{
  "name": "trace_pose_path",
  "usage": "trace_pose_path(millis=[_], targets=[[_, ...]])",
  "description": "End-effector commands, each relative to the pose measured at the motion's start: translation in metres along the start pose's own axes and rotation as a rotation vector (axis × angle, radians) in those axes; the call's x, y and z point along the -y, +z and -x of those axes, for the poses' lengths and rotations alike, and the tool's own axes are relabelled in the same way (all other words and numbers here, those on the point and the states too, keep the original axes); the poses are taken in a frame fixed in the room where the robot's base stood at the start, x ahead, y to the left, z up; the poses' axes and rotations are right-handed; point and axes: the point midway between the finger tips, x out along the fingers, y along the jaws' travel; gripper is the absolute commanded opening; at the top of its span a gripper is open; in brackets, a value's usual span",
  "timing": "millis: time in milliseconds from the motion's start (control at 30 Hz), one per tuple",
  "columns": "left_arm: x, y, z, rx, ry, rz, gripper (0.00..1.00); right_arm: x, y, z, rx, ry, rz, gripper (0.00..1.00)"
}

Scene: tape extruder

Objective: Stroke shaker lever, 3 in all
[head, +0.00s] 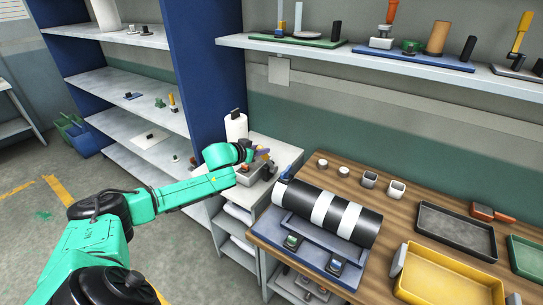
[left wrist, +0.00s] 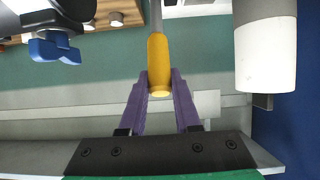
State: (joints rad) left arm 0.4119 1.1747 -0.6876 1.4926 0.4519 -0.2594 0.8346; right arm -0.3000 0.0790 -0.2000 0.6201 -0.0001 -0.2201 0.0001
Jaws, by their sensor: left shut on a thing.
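The shaker lever's yellow-orange handle (left wrist: 158,58) stands between the purple fingers of my left gripper (left wrist: 160,82) in the left wrist view, with a grey rod beyond it. The fingers are shut on this handle. In the head view my left gripper (head: 262,155) is at the grey shaker (head: 256,173) on a small side cabinet. The gripper hides much of the lever there. My right gripper is not in view.
A white paper roll (head: 236,127) stands close behind the gripper, and also shows in the left wrist view (left wrist: 265,55). A black-and-white striped roller machine (head: 328,211) is to the right on the wooden bench. A yellow tray (head: 405,288) and a dark tray (head: 455,232) lie farther right.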

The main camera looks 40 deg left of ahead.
Motion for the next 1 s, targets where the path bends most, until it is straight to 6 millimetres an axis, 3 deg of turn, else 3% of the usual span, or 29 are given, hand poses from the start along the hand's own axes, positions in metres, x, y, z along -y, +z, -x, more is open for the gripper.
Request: trace_pose_path(millis=[33,467,700,1000], targets=[[0.001,-0.011,0.000,-0.006,0.000,0.005,0.00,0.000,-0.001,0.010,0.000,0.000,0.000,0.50],[0.002,0.030,0.009,0.005,-0.002,0.000,0.00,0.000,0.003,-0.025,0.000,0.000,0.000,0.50],[0.002,0.050,0.020,0.007,-0.002,0.003,0.00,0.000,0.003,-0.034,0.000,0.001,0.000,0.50],[0.001,0.051,0.025,0.003,-0.002,0.003,0.00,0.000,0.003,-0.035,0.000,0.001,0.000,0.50]])
